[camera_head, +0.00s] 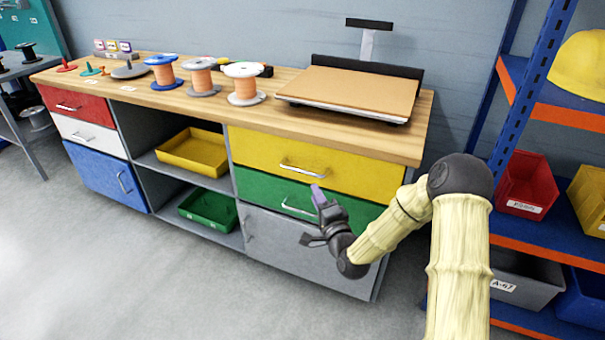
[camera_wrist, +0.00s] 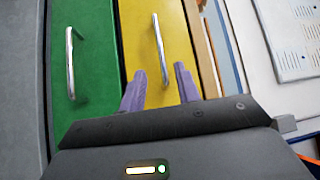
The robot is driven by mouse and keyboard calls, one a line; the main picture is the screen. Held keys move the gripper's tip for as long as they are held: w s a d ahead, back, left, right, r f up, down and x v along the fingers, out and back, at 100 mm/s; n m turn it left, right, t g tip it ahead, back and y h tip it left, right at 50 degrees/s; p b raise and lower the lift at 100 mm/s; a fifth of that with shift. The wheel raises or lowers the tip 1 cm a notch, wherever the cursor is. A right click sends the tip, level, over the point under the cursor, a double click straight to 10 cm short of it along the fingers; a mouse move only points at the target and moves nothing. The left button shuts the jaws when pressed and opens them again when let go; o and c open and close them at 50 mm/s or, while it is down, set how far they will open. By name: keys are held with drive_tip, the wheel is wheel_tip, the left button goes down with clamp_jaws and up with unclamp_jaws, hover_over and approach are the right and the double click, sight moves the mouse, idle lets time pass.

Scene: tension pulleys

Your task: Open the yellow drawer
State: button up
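The yellow drawer (camera_head: 343,172) is closed, at the top right of the workbench, with a silver bar handle (camera_head: 302,169). My gripper (camera_head: 318,194) is in front of the drawers, its purple fingers near the yellow and green fronts in the head view. In the wrist view the purple fingers of my gripper (camera_wrist: 161,84) are apart with nothing between them. The yellow drawer handle (camera_wrist: 157,50) shows just beyond the fingertips, roughly in line with the gap. It appears apart from the fingers.
The green drawer (camera_head: 262,191) is closed below, with its own handle (camera_wrist: 70,62) left of the fingers in the wrist view. A grey cabinet door (camera_head: 285,245) is below that. A blue shelving rack (camera_head: 520,140) stands to the right. The floor in front is clear.

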sight(302, 171)
drive_tip(key=b+x, duration=0.2)
drive_tip(key=x, duration=0.9)
clamp_jaws()
